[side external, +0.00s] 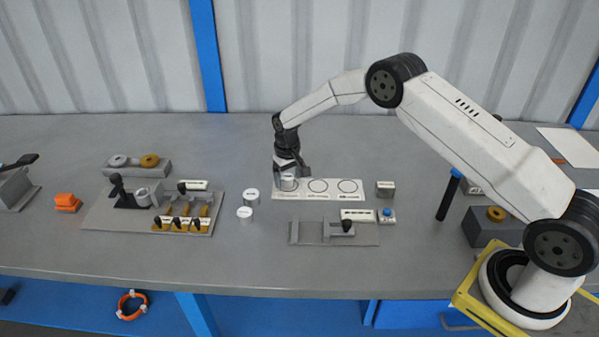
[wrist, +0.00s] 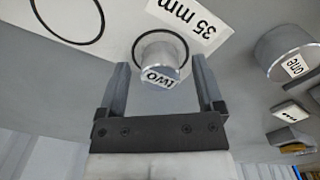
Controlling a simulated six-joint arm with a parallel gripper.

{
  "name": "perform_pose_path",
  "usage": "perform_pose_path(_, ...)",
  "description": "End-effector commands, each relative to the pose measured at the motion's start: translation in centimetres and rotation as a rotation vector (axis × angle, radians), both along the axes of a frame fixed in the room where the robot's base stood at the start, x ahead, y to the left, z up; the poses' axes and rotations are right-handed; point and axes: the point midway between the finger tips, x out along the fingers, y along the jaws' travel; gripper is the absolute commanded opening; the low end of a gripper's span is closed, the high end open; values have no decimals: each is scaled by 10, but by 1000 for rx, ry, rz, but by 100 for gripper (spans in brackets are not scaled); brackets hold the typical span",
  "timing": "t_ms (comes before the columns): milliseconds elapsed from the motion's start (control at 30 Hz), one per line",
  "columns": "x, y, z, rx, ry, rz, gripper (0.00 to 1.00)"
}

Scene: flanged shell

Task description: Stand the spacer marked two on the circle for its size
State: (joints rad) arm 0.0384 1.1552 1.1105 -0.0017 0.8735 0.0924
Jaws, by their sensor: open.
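The spacer marked two (wrist: 160,58) is a short grey metal cylinder with a white label. It stands upright on the white strip (side external: 333,196), and in the wrist view it appears inside the black circle next to the printed "35 mm" (wrist: 187,14). In the side view the spacer (side external: 288,184) is at the strip's left end, partly hidden by my gripper (side external: 291,173). In the wrist view my gripper (wrist: 160,66) is open, one finger on each side of the spacer, with gaps visible. The strip's middle circle (side external: 318,186) and right circle (side external: 349,186) are empty.
The spacer marked one (wrist: 284,52) stands off the strip in the wrist view. Two pale cylinders (side external: 251,196) (side external: 245,213) stand left of the strip. A grey block (side external: 385,188) is to its right, and a grey fixture (side external: 310,233) lies in front.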

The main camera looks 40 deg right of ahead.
Motion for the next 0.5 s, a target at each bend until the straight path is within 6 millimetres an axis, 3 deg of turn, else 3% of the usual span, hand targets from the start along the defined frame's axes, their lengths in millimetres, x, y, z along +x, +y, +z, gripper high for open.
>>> perform_pose_path(267,1,0,26,0,-2,0,86)
perform_pose_path(500,0,0,64,1,-1,0,86)
